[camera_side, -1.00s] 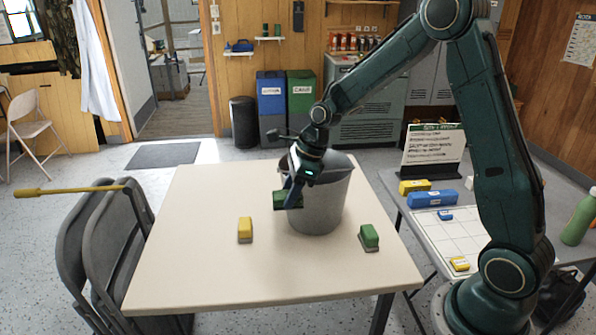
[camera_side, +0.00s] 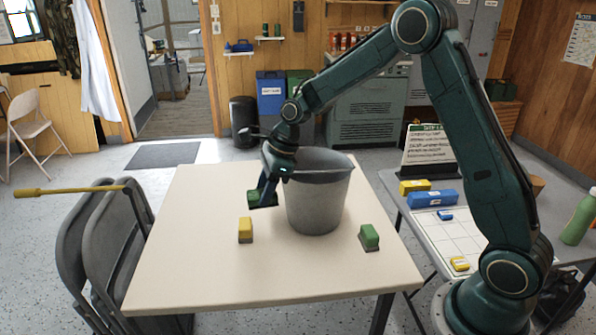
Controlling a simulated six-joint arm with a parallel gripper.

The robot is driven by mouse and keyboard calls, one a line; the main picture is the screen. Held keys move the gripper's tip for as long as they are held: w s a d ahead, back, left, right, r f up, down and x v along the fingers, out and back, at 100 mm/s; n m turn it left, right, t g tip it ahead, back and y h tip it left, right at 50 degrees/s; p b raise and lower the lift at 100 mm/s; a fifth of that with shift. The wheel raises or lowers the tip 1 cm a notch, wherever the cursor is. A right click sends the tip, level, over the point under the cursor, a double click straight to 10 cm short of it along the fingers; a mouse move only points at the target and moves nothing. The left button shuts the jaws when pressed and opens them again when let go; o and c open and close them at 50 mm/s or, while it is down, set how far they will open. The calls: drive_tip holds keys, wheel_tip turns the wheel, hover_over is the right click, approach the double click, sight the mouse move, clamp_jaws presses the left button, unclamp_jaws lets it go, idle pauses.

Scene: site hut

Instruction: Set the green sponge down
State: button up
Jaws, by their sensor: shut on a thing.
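My gripper (camera_side: 266,192) is shut on a green sponge (camera_side: 256,198), left of the grey metal bucket (camera_side: 317,200). The sponge is partly hidden by the gripper fingers. It appears to be above the table (camera_side: 200,265), behind the yellow block; I cannot tell the exact gap beneath it. A second green sponge-like block (camera_side: 369,237) with a grey underside rests on the table right of the bucket. A yellow block (camera_side: 245,230) stands on the table left of the bucket.
The bucket stands close beside my gripper. The front and left of the table are clear. Folding chairs (camera_side: 100,245) stand at the left edge. A side table at right holds a blue box (camera_side: 432,198), a yellow box (camera_side: 414,186) and a gridded sheet (camera_side: 450,238).

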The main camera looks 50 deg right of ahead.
drive_tip(key=w+a+n+g, duration=0.1)
drive_tip(key=w+a+n, duration=0.2)
drive_tip(key=w+a, duration=0.3)
drive_tip(key=shift+w+a, duration=0.3)
drive_tip(key=shift+a, duration=0.55)
drive_tip(key=shift+f, duration=0.15)
wheel_tip(320, 180, down, 20)
drive_tip(key=shift+r, duration=0.1)
idle(0.5)
drive_tip(key=o, duration=0.9)
drive_tip(key=shift+o, duration=0.2)
